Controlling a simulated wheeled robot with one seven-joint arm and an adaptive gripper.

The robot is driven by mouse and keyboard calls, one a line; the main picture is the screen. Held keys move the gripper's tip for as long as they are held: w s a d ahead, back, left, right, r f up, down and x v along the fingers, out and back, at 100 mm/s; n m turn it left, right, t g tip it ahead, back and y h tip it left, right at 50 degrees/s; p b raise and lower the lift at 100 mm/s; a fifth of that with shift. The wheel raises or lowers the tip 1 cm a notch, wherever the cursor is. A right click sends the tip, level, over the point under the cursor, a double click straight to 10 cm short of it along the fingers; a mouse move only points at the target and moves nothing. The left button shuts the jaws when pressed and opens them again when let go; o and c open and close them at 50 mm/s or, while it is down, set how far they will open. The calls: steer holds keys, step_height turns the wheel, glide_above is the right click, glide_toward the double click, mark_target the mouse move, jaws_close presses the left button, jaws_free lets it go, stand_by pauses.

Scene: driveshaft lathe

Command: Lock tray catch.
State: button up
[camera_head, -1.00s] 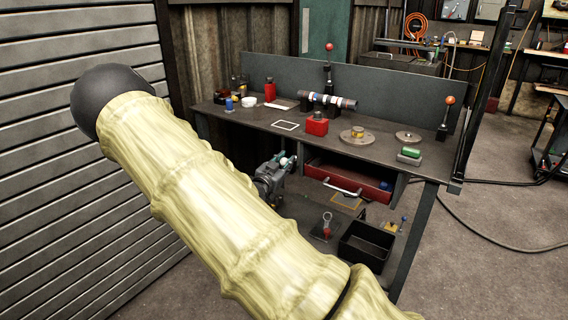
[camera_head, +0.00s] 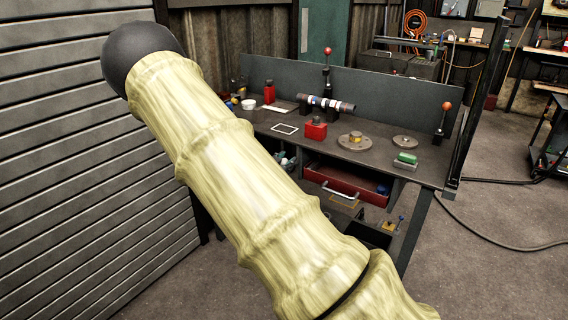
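A red drawer-like tray (camera_head: 333,181) with a pale front handle sits open under the bench top. My gripper (camera_head: 287,161) is almost wholly hidden behind my sleeved arm. Only a small part, apparently its tip, shows left of the red tray, under the bench top. Its opening and any contact are hidden.
The bench top (camera_head: 371,165) carries a striped shaft (camera_head: 326,103), a red block (camera_head: 316,128), round flanges (camera_head: 355,141) and a green-topped block (camera_head: 406,158). Red-knobbed posts stand at its back and right. A dark post rises at the right end.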

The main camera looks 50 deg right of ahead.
steer(key=shift+o, duration=1)
steer(key=shift+a, duration=0.1)
steer(key=v, duration=1.2)
